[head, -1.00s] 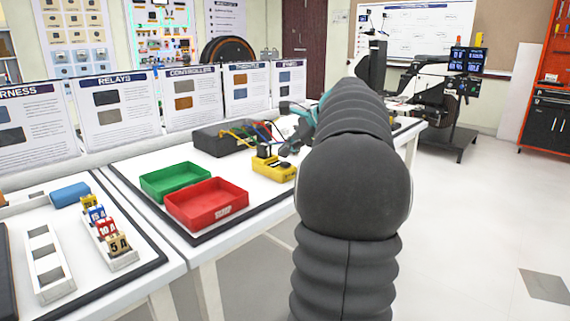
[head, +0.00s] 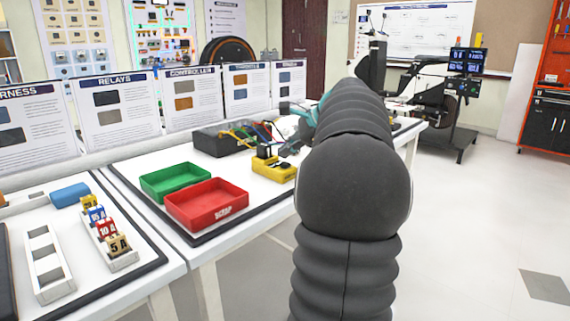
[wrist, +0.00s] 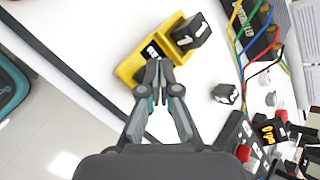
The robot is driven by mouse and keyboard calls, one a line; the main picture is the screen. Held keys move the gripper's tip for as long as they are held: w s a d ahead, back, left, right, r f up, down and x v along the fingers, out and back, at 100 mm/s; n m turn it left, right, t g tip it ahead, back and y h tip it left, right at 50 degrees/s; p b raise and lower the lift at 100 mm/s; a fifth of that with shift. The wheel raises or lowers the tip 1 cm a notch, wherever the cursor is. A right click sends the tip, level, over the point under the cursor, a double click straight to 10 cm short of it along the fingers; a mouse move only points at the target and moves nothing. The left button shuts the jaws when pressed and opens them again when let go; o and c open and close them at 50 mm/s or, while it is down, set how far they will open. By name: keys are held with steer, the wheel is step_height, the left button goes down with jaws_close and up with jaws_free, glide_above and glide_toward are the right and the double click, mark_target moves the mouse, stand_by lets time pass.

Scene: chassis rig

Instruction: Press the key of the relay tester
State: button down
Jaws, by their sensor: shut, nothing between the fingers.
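The yellow relay tester (head: 276,173) stands on the white bench right of the red bin. In the wrist view the tester (wrist: 128,70) has a black relay block (wrist: 194,33) with white marks seated at one end. A small black and white panel (wrist: 152,50) shows on its top face, just beyond my fingertips. My gripper (wrist: 158,64) is shut and empty, with its tips over the tester. I cannot tell whether they touch it. The key is not clearly visible; my fingertips may hide it. In the head view my arm covers part of the gripper.
A red bin (head: 207,218) and a green bin (head: 174,193) stand left of the tester. A loose black block (wrist: 225,93) lies on the bench near the coloured wires (wrist: 255,45). A dark box (head: 222,143) stands behind the tester. The bench's front edge is close by.

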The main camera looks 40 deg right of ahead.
mark_target(287, 163)
steer(key=shift+f, duration=0.25)
steer(key=shift+f, duration=0.15)
steer(key=shift+f, duration=0.5)
stand_by(0.9)
steer(key=shift+r, duration=0.15)
steer(key=shift+r+p, duration=0.75)
steer(key=shift+p, duration=0.1)
step_height(287, 163, up, 3)
steer(key=p, duration=0.2)
steer(key=shift+f+p, duration=0.15)
steer(key=shift+p, duration=0.2)
steer(key=shift+r, duration=1.15)
